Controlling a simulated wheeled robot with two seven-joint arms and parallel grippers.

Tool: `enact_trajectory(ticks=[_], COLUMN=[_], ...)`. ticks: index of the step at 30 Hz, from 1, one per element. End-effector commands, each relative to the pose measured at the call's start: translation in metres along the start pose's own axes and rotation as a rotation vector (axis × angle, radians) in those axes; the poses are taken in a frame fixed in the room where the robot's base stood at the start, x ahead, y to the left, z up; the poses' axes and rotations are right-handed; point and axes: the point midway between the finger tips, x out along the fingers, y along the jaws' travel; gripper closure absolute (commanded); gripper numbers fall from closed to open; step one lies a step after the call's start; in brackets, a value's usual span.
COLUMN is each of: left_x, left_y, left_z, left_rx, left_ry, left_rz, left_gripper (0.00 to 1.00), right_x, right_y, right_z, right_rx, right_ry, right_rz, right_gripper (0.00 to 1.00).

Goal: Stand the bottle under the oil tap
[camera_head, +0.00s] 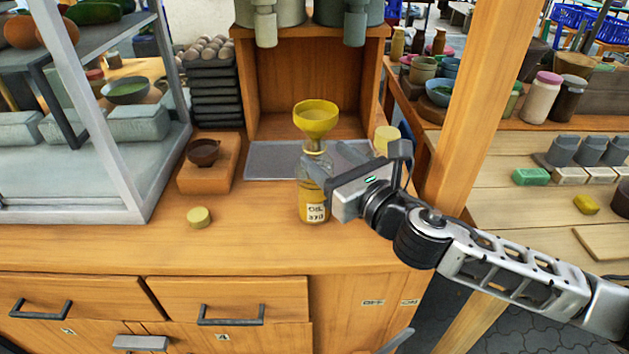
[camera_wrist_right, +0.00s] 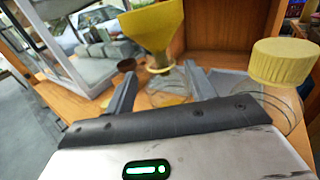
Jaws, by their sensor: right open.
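A clear bottle (camera_head: 312,205) with a yellowish lower part and a white label stands upright on the wooden counter, just in front of the grey plate (camera_head: 268,163). A yellow funnel (camera_head: 316,117) sits at its mouth; the funnel also shows in the wrist view (camera_wrist_right: 153,30). Two taps, a left tap (camera_head: 264,27) and a right tap (camera_head: 356,27), hang above the wooden alcove; I cannot tell which is for oil. My right gripper (camera_head: 312,172) is open at the bottle's upper part, its fingers (camera_wrist_right: 158,88) either side of the clear glass. Contact is unclear. My left gripper is out of view.
A yellow-capped bottle (camera_wrist_right: 283,75) stands close to the right gripper, mostly hidden behind it in the head view. A brown bowl (camera_head: 203,152) on a wooden block and a yellow cap (camera_head: 199,217) lie left. A wooden post (camera_head: 478,110) rises right. The front counter is clear.

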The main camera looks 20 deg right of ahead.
Motion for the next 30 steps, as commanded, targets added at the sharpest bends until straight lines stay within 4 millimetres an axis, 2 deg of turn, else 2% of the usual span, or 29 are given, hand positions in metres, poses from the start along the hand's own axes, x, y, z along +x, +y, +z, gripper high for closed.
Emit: enact_trajectory(ticks=[1,8,16,25,26,30], left_x=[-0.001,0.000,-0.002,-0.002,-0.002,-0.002], left_y=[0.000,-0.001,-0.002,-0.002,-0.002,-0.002], left_z=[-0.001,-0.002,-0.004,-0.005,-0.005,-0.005], left_rx=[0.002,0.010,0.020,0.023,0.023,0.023], left_ry=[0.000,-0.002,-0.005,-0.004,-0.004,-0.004], left_rz=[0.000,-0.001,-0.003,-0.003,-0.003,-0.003], left_gripper=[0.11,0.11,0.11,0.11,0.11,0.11], right_x=[0.007,0.023,0.062,0.068,0.068,0.068], right_y=[0.000,0.000,-0.001,-0.001,-0.001,-0.001], right_z=[0.001,0.000,0.000,-0.001,-0.001,-0.001], right_rx=[0.003,0.003,0.003,0.003,0.003,0.003], right_ry=[-0.001,0.000,0.000,0.002,0.002,0.002], right_rz=[0.000,0.000,0.001,0.001,0.001,0.001], right_gripper=[0.45,0.45,0.45,0.45,0.48,0.87])
